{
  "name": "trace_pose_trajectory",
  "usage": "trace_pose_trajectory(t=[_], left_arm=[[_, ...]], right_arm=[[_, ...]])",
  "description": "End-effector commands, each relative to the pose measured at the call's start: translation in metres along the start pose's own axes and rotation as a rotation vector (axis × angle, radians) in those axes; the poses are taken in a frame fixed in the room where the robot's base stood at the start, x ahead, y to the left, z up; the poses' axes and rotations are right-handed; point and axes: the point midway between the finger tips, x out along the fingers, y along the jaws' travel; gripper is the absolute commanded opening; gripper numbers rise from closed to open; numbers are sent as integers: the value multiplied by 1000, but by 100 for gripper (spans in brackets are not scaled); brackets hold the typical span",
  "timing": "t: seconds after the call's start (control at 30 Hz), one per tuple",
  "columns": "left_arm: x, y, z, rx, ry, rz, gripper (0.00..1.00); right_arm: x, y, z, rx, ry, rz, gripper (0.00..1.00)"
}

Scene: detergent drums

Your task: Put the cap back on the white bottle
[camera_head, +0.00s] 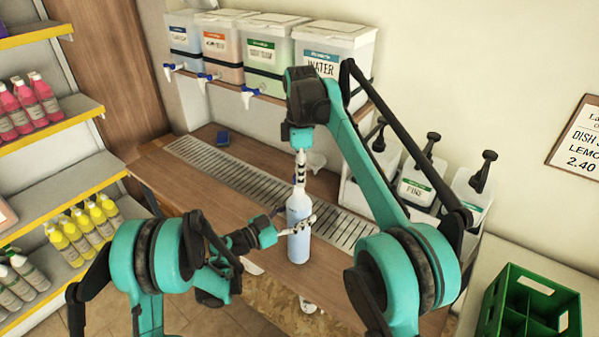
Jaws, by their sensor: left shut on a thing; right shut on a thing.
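The white bottle (299,245), pale bluish in this light, stands upright at the front of the wooden counter (265,262). My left gripper (297,227) is shut around its body from the left. My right gripper (300,172) points straight down directly above the bottle, at its narrow top. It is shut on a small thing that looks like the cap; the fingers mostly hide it. I cannot tell whether the cap touches the bottle's neck.
A metal drain grate (240,184) runs along the counter behind the bottle. Drums with taps, including the water drum (332,68), stand on the shelf above. Pump containers (417,185) stand at right. A green crate (530,305) is at lower right.

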Motion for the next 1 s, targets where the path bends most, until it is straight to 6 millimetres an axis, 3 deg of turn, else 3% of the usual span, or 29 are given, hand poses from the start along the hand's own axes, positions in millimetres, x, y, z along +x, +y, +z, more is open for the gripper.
trace_pose_trajectory(t=[0.47, 1.0], left_arm=[[0, 0, 0, 1, -1, 0, 10], [0, 0, 0, 1, -1, 0, 10]], right_arm=[[0, 0, 0, 0, 0, 0, 21], [18, 0, 0, 1, -1, 0, 21]])
